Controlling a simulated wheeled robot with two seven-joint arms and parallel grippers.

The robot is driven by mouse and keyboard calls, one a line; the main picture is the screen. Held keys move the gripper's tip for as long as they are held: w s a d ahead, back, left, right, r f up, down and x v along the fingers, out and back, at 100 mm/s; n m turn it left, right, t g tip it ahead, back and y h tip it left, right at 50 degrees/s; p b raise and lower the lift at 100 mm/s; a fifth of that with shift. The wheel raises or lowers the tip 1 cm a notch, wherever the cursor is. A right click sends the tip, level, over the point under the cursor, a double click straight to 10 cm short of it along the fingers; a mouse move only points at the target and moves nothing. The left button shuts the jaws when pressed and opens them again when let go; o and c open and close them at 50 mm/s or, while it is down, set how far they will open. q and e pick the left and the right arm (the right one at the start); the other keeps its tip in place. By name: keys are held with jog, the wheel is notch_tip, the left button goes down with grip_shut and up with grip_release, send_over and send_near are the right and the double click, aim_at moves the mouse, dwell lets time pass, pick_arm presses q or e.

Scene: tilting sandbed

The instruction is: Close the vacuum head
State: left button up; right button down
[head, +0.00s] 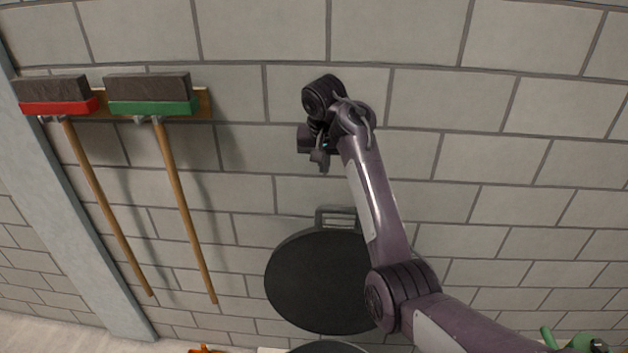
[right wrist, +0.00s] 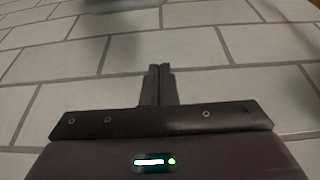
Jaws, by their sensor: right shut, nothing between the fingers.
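A round black lid (head: 318,285) with a black handle (head: 337,213) at its top stands raised in front of the brick wall in the head view; I take it to be the vacuum head. The top of another dark round part (head: 328,347) shows below it, cut off by the bottom edge. My right arm covers the lid's right side. My right gripper (head: 320,160) is above the lid and its handle, apart from them. In the right wrist view its fingers (right wrist: 160,72) are together and empty, with the wall beyond. My left gripper is in neither view.
Two brooms, one red (head: 60,107) and one green (head: 153,106), hang from a wooden rail on the brick wall at left. A pale blue post (head: 70,205) stands at far left. An orange thing (head: 205,350) and a green thing (head: 586,342) show at the bottom edge.

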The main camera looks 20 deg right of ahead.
jog(key=p+x, duration=0.4)
jog(key=x, duration=0.6)
pick_arm(q)
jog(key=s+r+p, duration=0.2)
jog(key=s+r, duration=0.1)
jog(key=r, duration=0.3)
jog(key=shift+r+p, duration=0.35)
jog(key=shift+p, duration=0.05)
pick_arm(e)
jog(key=s, duration=0.1)
jog(key=s+a, duration=0.1)
jog(key=s, duration=0.2)
jog(key=shift+s+a+r, duration=0.1)
jog(key=shift+a, duration=0.3)
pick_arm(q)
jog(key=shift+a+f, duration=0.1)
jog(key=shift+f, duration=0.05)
